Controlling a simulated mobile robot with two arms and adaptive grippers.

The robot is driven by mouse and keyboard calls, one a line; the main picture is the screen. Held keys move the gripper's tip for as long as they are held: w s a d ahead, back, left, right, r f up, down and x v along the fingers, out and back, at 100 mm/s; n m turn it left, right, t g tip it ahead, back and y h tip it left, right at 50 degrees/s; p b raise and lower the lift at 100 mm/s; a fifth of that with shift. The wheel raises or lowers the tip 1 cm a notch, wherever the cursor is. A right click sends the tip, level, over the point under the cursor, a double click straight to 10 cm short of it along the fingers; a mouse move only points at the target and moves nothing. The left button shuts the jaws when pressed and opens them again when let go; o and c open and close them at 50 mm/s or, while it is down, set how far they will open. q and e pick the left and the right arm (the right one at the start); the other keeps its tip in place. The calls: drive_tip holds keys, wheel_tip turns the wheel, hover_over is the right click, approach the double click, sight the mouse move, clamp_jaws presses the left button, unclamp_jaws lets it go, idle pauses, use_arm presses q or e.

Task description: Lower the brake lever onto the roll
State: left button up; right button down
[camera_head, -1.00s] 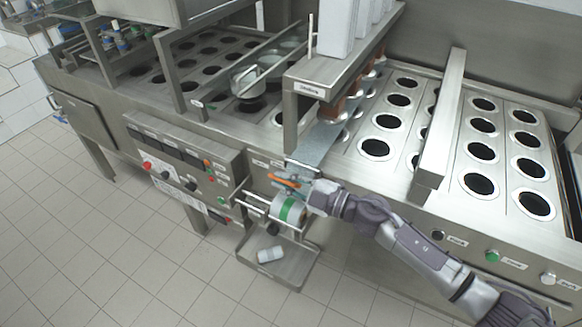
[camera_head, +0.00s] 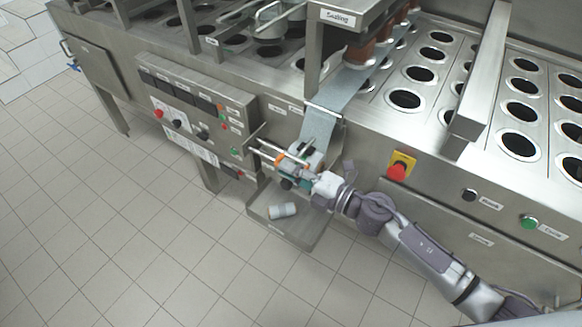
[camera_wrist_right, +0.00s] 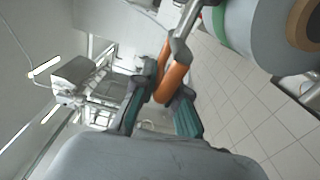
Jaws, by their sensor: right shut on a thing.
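The brake lever is a metal rod with an orange grip (camera_wrist_right: 174,80), seen in the right wrist view between the fingers of my right gripper (camera_wrist_right: 158,100). In the head view, my right gripper (camera_head: 302,178) is at the roll holder on the machine's front, shut on the lever, whose orange part (camera_head: 283,161) shows beside it. The roll (camera_wrist_right: 245,30), pale grey with a green band and a brown core, is at the upper right of the wrist view, close to the lever. I cannot tell whether they touch. My gripper largely hides the roll in the head view. My left gripper is not in view.
A metal tray (camera_head: 300,232) hangs below the holder, with a spare white roll (camera_head: 282,211) lying on it. A grey film strip (camera_head: 318,122) runs up from the holder onto the machine. A red emergency button (camera_head: 397,171) sits to the right. The tiled floor in front is clear.

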drive_tip(key=shift+f, duration=0.6)
drive_tip(key=c, duration=1.2)
unclamp_jaws()
drive_tip(key=shift+d, duration=0.1)
drive_tip(key=v, duration=1.2)
